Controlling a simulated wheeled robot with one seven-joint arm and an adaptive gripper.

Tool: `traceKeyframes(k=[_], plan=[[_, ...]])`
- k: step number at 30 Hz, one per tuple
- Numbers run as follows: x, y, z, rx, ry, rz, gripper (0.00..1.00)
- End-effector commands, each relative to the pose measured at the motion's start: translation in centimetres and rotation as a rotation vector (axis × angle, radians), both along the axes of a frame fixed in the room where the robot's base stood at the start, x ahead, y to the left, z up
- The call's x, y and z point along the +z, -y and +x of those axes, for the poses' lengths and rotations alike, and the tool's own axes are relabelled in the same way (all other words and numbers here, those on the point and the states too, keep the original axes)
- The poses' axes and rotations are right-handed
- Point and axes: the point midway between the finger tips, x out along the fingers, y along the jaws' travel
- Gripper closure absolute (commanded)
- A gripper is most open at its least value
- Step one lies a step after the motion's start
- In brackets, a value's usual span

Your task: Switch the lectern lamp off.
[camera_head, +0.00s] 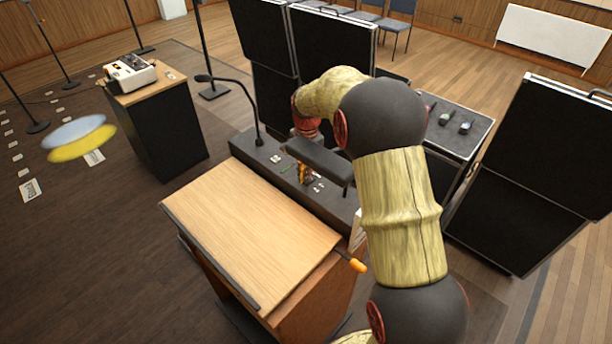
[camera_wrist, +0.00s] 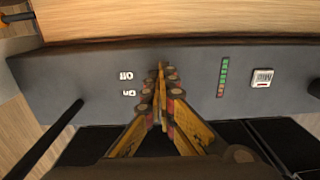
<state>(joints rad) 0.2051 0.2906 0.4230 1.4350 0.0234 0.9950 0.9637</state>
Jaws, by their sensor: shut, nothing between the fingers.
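My gripper (camera_wrist: 162,70) is shut and empty, its fingertips over the lectern's dark control panel (camera_wrist: 90,70). In the head view my gripper (camera_head: 304,180) points down at this panel (camera_head: 330,205). White "Off" (camera_wrist: 126,76) and "On" (camera_wrist: 129,93) labels read upside down just left of the fingers in the wrist view. Any switch beside them is hidden behind the fingers, so its position and contact cannot be told. A dark bar (camera_head: 318,160), which looks like the lamp's shade, spans above the panel in front of my wrist. I cannot tell whether it is lit.
The panel also carries a green and red level strip (camera_wrist: 223,77) and a white switch (camera_wrist: 262,78) with a red mark. A gooseneck microphone (camera_head: 250,105) stands on the panel's left. The sloped wooden lectern top (camera_head: 250,235) is clear. Black cases (camera_head: 535,165) stand behind and right.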

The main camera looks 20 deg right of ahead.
Motion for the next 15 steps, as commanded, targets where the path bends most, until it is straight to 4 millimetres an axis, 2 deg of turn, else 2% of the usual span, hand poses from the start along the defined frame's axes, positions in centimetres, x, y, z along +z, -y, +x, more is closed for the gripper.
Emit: traceKeyframes(k=[1, 15], plan=[[-1.6, -0.3, -0.9, 0.000, -0.032, 0.009, 1.00], [-1.3, 1.5, -0.3, -0.001, -0.028, 0.004, 1.00]])
